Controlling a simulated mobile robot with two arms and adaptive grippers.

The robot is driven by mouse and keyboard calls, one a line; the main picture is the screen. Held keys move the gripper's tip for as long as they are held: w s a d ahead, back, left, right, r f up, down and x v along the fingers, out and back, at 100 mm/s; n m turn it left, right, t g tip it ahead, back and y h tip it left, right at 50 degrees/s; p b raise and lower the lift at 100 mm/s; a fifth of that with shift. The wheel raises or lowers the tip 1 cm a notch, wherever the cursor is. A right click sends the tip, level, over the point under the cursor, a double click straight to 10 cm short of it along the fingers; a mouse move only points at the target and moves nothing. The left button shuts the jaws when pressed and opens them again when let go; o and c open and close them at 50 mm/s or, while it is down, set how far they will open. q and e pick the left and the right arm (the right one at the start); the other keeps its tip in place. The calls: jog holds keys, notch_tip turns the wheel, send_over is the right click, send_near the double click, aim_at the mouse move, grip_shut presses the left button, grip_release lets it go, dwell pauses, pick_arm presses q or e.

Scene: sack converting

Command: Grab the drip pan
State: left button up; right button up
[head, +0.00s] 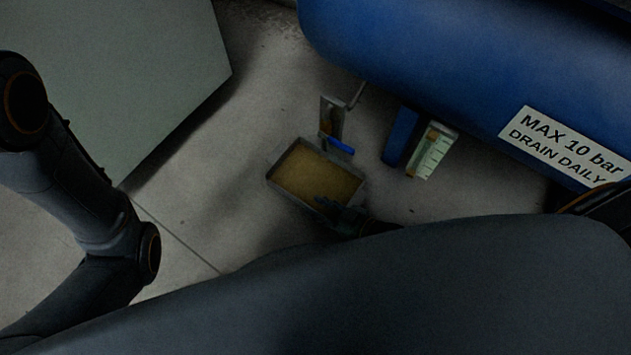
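The drip pan (275,181) is a shallow rectangular metal tray with brownish-yellow contents, on the concrete floor below the blue tank. My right gripper (325,204) is dark and small at the pan's near right corner, its fingers at or over the rim. Whether the fingers touch the rim or are closed on it is too dark to tell. My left arm shows at the left, but its gripper is out of view.
A blue tank (440,60) with a "MAX 10 bar DRAIN DAILY" label (565,147) overhangs at upper right. A drain valve with a blue lever (341,146) stands close at the pan's far edge. A blue-and-pale-green box-like item (432,152) is right of it. A grey panel (110,75) fills upper left.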

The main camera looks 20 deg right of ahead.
aim_at(304, 201)
jog(key=b+x, duration=0.3)
jog(key=x, duration=0.2)
jog(key=shift+a+r, duration=0.1)
jog(key=shift+r, duration=0.1)
grip_shut()
jog(key=shift+r, duration=0.15)
